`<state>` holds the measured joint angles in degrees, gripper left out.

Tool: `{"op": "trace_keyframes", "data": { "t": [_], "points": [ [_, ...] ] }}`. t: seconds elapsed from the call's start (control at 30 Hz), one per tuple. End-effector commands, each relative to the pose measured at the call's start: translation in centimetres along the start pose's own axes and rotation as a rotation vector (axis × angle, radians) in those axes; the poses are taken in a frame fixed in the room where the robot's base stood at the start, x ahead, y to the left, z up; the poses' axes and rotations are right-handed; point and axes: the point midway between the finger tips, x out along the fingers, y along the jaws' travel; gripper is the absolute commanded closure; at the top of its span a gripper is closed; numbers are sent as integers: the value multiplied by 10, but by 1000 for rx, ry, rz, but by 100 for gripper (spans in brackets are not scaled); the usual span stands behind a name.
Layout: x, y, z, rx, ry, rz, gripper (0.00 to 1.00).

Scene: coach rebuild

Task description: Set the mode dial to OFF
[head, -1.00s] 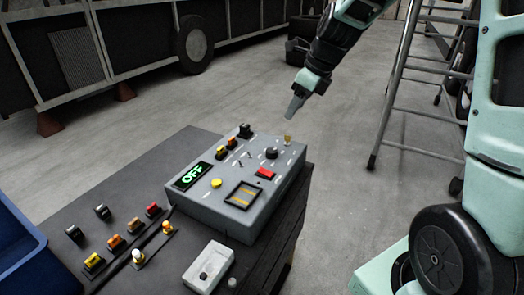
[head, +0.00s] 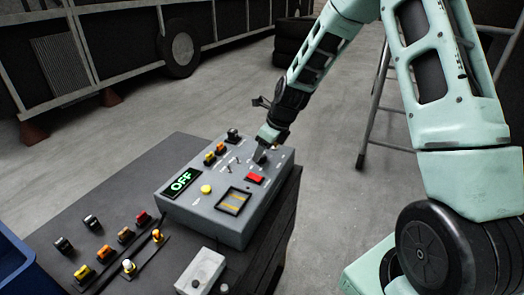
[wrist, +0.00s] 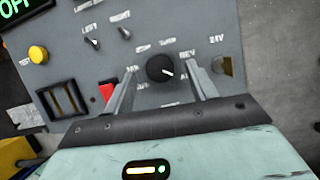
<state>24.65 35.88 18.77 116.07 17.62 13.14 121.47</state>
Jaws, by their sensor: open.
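The mode dial (wrist: 160,68) is a round black knob on the grey control box (head: 243,220). Its white pointer mark points right and slightly down in the wrist view. Small labels ring it; most are too blurred to read, but one at its right reads REV. My gripper (head: 261,158) is open over the box, and its fingers (wrist: 159,72) stand on either side of the dial with gaps. I cannot tell whether the fingertips touch the panel. In the head view my gripper hides the dial. The box's display (head: 181,182) shows OFF in green.
Near the dial are a red switch (head: 255,178), two small toggles (wrist: 125,34), a yellow button (head: 206,189) and a brass-coloured part (wrist: 224,66) by the 24V label. A pale box (head: 202,270) and several loose switches lie on the dark bench. A ladder (head: 372,115) stands behind my arm.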

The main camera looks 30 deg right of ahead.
Motion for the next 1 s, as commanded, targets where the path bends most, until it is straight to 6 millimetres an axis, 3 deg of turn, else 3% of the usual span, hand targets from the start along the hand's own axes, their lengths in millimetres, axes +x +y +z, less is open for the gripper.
{"op": "trace_keyframes", "data": {
  "t": [0.2,0.47,0.5,0.67,1.0],
  "points": [
    [15,0,0,0,0,0,43],
    [17,0,0,0,-1,-1,43],
    [17,0,0,0,-1,-1,46],
    [17,0,0,0,-1,0,88],
    [16,0,0,-29,-1,13,88]
  ]
}}
